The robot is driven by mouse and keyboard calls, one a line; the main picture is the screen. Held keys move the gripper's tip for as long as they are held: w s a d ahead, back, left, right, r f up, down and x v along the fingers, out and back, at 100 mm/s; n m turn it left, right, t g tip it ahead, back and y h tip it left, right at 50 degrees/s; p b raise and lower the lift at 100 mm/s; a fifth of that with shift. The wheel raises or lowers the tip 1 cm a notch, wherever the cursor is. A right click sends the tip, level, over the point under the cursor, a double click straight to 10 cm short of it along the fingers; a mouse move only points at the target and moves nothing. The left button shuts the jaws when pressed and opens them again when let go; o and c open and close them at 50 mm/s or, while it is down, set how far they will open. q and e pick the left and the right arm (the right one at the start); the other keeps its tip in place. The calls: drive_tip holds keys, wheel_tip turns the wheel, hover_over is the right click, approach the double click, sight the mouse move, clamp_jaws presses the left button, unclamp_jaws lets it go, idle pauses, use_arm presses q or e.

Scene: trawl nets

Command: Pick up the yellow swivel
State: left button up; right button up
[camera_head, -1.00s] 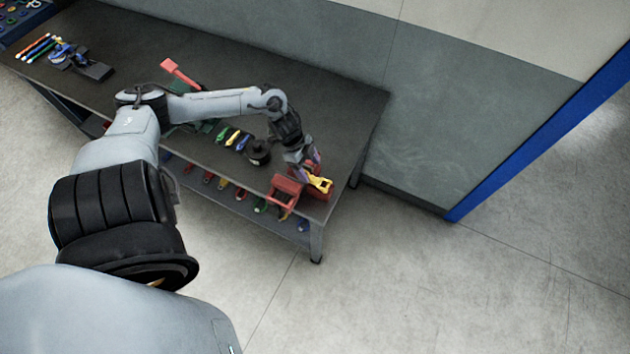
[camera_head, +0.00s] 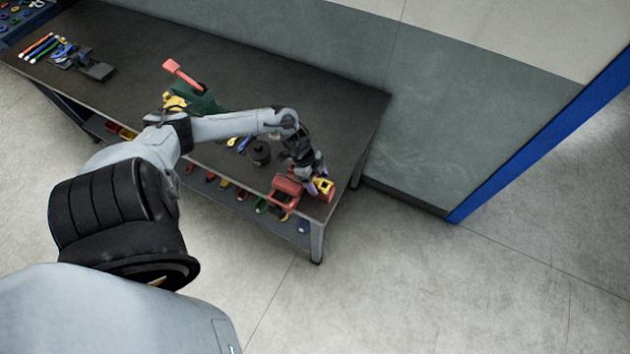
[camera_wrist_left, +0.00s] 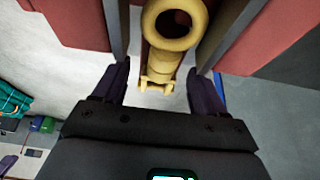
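The yellow swivel (camera_head: 324,187) is at a red bin at the right front end of the bench. In the left wrist view the swivel (camera_wrist_left: 172,45) shows large, with a round ring at its near end and a forked far end. My left gripper (camera_head: 316,177) is at the swivel. In the left wrist view its two purple fingers (camera_wrist_left: 160,85) are apart, one on each side of the swivel, with a gap on both sides. In the head view the arm partly covers the swivel. My right gripper is not in view.
Red bins (camera_head: 284,192) stand at the bench's front right corner. A lower shelf (camera_head: 225,196) holds several coloured bins. The bench's back right (camera_head: 340,100) is clear.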

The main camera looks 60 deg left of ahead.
use_arm(q)
clamp_jaws()
drive_tip(key=shift+r, duration=0.15)
